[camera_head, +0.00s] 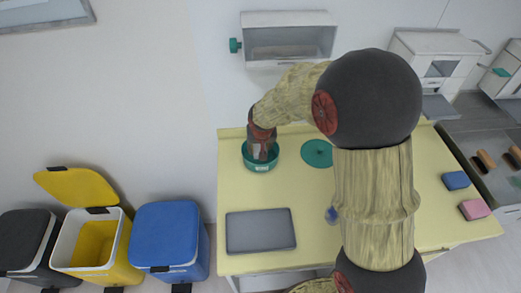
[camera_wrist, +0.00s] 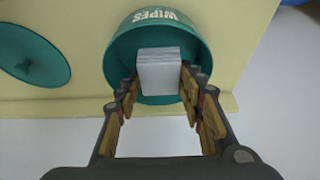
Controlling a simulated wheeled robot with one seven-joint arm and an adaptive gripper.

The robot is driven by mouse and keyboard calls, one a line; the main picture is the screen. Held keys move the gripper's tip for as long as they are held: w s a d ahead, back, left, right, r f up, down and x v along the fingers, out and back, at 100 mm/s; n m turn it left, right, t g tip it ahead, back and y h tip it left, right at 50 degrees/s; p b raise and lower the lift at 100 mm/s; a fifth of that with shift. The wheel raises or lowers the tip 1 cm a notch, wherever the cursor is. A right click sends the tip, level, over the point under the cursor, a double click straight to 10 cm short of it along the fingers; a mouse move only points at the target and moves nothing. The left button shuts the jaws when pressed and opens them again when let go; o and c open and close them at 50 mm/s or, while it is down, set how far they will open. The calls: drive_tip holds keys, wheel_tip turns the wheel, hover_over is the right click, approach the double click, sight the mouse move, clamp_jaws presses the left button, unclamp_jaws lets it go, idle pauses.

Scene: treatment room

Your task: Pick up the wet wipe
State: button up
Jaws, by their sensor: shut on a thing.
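A round green tub (camera_head: 260,165) stands on the yellow table by its back edge. In the wrist view the tub (camera_wrist: 203,58) shows open from above, with "WIPES" on its side. The wet wipe (camera_wrist: 158,72) shows as a white, layered block inside the tub. My gripper (camera_wrist: 159,87) reaches into the tub and is shut on the wipe, one finger on each side. In the head view my gripper (camera_head: 261,150) hides most of the tub's inside. The tub's green lid (camera_head: 317,153) lies flat on the table to the right, and also shows in the wrist view (camera_wrist: 30,58).
A grey tray (camera_head: 260,231) lies at the table's front left. A blue block (camera_head: 456,180) and a pink block (camera_head: 474,209) lie at the right. A wall dispenser (camera_head: 290,38) hangs above the table. Black, yellow and blue bins (camera_head: 170,236) stand on the floor at the left.

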drive_tip(key=s+a+r+p, duration=0.1)
drive_tip(key=s+a+r, duration=0.4)
drive_tip(key=s+r, duration=0.4)
drive_tip(key=s, duration=0.3)
drive_tip(key=shift+s+a, duration=0.15)
drive_tip(key=shift+a, duration=0.25)
drive_tip(key=shift+o, duration=1.2)
drive_tip(key=c, duration=0.4)
drive_tip(key=shift+c, duration=0.2)
